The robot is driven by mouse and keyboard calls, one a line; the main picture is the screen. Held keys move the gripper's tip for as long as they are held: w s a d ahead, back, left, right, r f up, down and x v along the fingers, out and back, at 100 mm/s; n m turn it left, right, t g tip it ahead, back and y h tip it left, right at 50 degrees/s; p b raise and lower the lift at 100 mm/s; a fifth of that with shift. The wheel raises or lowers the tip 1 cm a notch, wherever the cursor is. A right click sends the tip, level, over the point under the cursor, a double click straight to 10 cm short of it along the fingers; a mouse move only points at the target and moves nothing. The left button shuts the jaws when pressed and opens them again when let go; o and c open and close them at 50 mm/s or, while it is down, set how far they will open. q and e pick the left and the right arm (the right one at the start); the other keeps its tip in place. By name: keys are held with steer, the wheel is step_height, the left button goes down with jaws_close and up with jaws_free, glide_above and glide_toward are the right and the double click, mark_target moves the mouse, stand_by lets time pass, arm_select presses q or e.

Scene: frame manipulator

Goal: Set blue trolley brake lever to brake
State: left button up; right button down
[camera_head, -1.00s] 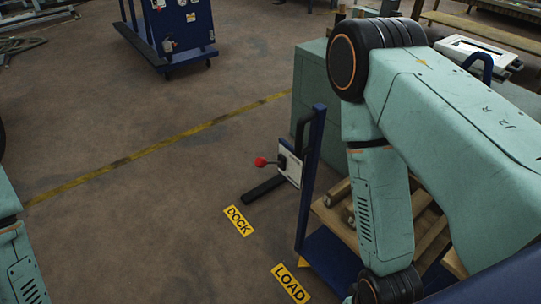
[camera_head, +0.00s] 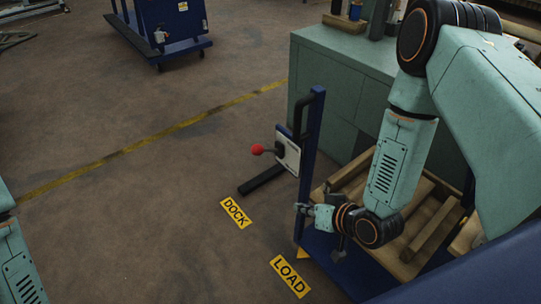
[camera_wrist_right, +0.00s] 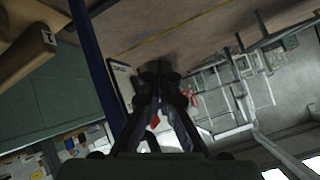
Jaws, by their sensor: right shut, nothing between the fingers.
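The blue trolley (camera_head: 312,140) stands right of centre in the head view. A pale plate (camera_head: 289,153) on its upright carries the brake lever, whose red knob (camera_head: 257,149) points out to the left. My right gripper (camera_head: 308,209) is beside the upright, below and to the right of the knob, apart from it. In the right wrist view its fingers (camera_wrist_right: 160,84) are together and empty; the pale plate (camera_wrist_right: 122,84) is just left of them. Red patches show around the fingers there, but I cannot tell which is the knob. My left gripper is out of view.
Wooden slats (camera_head: 420,225) lie on the trolley's deck. A green cabinet (camera_head: 345,95) stands behind it. Yellow DOCK (camera_head: 236,213) and LOAD (camera_head: 290,277) labels mark the floor. Another blue trolley (camera_head: 172,30) is at the back left. Floor left of the lever is clear.

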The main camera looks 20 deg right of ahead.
mark_target(269, 150)
arm_select(q)
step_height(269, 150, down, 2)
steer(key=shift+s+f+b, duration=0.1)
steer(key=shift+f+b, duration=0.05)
steer(key=shift+b, duration=0.6)
arm_select(e)
steer(key=w+d+r+t+y, duration=0.2)
steer(key=w+d+r+t, duration=0.2)
steer(key=w+r, duration=0.3)
steer(key=shift+w+r+t+y, duration=0.35)
steer(key=shift+w+t, duration=0.35)
steer(key=shift+w, duration=0.15)
arm_select(q)
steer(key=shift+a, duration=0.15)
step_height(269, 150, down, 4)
steer(key=b, duration=0.4)
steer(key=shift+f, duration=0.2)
arm_select(e)
steer(key=f+x, duration=0.1)
steer(key=x, duration=0.7)
steer(key=s+a+f+x, duration=0.1)
steer(key=x, duration=0.4)
steer(key=shift+f, duration=0.3)
